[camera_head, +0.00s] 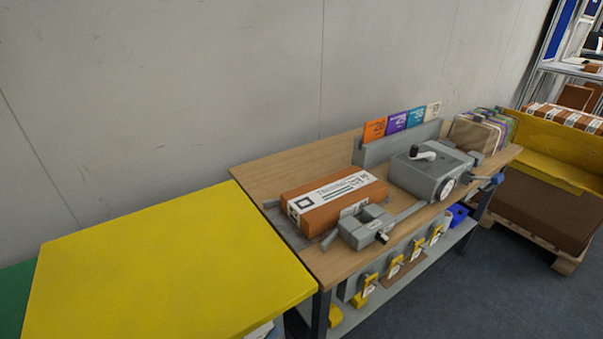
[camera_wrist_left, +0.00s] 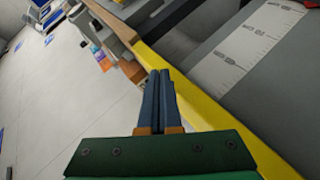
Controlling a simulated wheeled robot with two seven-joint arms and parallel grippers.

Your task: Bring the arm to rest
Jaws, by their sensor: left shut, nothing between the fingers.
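My left gripper (camera_wrist_left: 159,74) shows in the left wrist view, with its dark blue fingers together and nothing between them. Its green body fills the bottom of that view. In that picture, the fingertips lie beside a long yellow edge (camera_wrist_left: 205,103); I cannot tell the gap between them. I cannot make out either gripper in the head view. My right gripper is in neither view.
A yellow-topped table (camera_head: 160,270) fills the lower left of the head view. A wooden workbench (camera_head: 262,182) stands beside it, with an orange-brown box (camera_head: 335,200) and a grey machine (camera_head: 430,170). A pale wall (camera_head: 200,90) runs behind. Grey floor (camera_head: 490,280) is clear at lower right.

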